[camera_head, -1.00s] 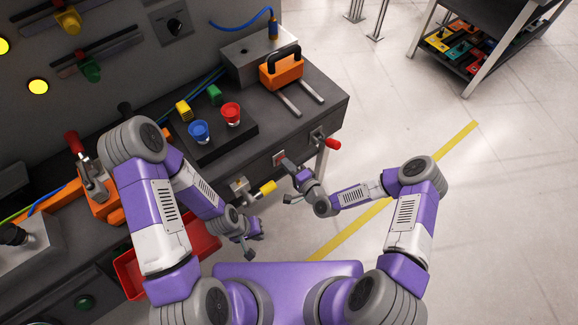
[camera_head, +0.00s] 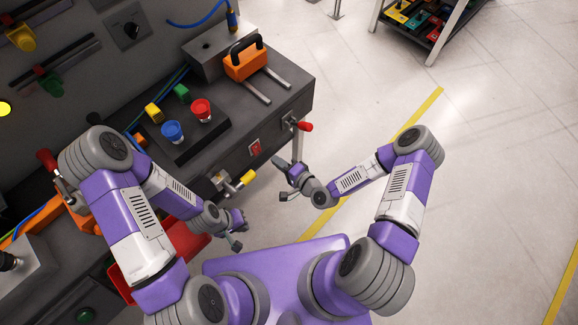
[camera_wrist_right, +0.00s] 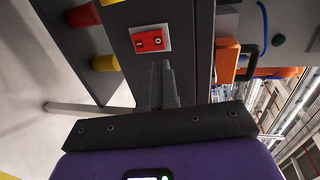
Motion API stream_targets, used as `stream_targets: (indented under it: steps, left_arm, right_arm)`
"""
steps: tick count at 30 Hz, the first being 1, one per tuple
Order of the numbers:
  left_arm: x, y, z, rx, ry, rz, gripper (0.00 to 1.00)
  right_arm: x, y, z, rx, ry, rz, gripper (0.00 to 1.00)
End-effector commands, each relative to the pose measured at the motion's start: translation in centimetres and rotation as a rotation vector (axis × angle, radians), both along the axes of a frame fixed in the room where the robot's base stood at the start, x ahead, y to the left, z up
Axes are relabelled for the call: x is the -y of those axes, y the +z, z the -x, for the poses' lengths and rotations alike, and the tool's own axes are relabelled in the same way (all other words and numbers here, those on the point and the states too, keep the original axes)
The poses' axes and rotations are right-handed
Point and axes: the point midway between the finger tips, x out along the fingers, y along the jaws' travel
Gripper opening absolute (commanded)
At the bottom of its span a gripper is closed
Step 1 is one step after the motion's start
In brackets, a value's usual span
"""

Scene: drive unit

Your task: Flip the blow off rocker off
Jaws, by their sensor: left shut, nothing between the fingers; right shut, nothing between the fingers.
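The blow off rocker (camera_head: 255,146) is a red switch in a light frame on the front face of the dark workbench. In the right wrist view the red rocker (camera_wrist_right: 149,40) shows a line mark on its left half and a circle mark on its right. My right gripper (camera_head: 278,168) is shut and empty, to the right of the rocker in the head view. In the wrist view its fingers (camera_wrist_right: 163,84) point at the panel just below the rocker and look apart from it. My left gripper (camera_head: 238,232) is shut and empty, low in front of the bench.
A red-handled lever (camera_head: 303,126) sticks out right of the rocker, and a yellow-handled valve (camera_head: 246,178) left of it. Red (camera_head: 201,110) and blue (camera_head: 173,131) buttons stand on the bench (camera_head: 225,140). A red bin (camera_head: 185,243) is below.

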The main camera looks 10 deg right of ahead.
Motion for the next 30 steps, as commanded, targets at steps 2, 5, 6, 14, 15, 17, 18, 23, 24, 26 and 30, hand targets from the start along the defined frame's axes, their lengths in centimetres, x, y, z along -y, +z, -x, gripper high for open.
stream_targets:
  steps: [2, 5, 6, 14, 15, 17, 18, 23, 24, 26, 30]
  left_arm:
    - [0.0, 0.4, 0.0, 0.001, 0.000, 0.000, 0.00]
    - [0.0, 0.6, 0.0, 0.001, 0.000, 0.000, 0.00]
    - [0.0, 0.7, 0.0, 0.001, 0.000, 0.000, 0.00]
    - [0.0, 0.8, 0.0, 0.000, 0.001, 0.000, 0.00]
    - [0.0, 0.8, 0.0, 0.000, 0.001, 0.000, 0.00]
    - [0.0, 0.8, 0.0, 0.000, 0.001, 0.000, 0.00]
    - [0.0, 0.8, 0.0, 0.000, 0.001, 0.000, 0.00]
    - [0.0, 0.8, 0.0, 0.000, 0.001, 0.000, 0.00]
    - [0.0, 0.8, 0.0, 0.000, 0.000, 0.000, 0.00]
    - [0.0, 0.8, 0.0, 0.000, 0.000, 0.000, 0.00]
    - [0.0, 0.8, 0.0, 0.000, 0.000, 0.000, 0.00]
  right_arm:
    - [1.0, 0.9, 1.3, -0.002, -0.003, 0.000, 0.00]
    - [1.8, 1.7, 2.5, -0.002, -0.002, 0.001, 0.00]
    - [2.1, 1.9, 2.9, -0.001, -0.001, 0.001, 0.00]
    - [2.7, 2.5, 4.0, 0.001, 0.000, -0.001, 0.00]
    - [2.7, 2.5, 4.0, 0.001, 0.000, -0.001, 0.00]
    - [2.7, 2.5, 4.0, 0.001, 0.000, -0.001, 0.00]
    - [2.7, 2.5, 4.0, 0.001, 0.000, -0.001, 0.00]
    - [2.7, 2.5, 4.0, 0.000, 0.000, 0.000, 0.00]
    - [2.7, 2.5, 4.0, 0.000, 0.000, 0.000, 0.00]
    - [2.7, 2.5, 4.0, 0.000, 0.000, 0.000, 0.00]
    - [2.7, 2.4, 4.0, -0.001, 0.002, 0.002, 0.00]
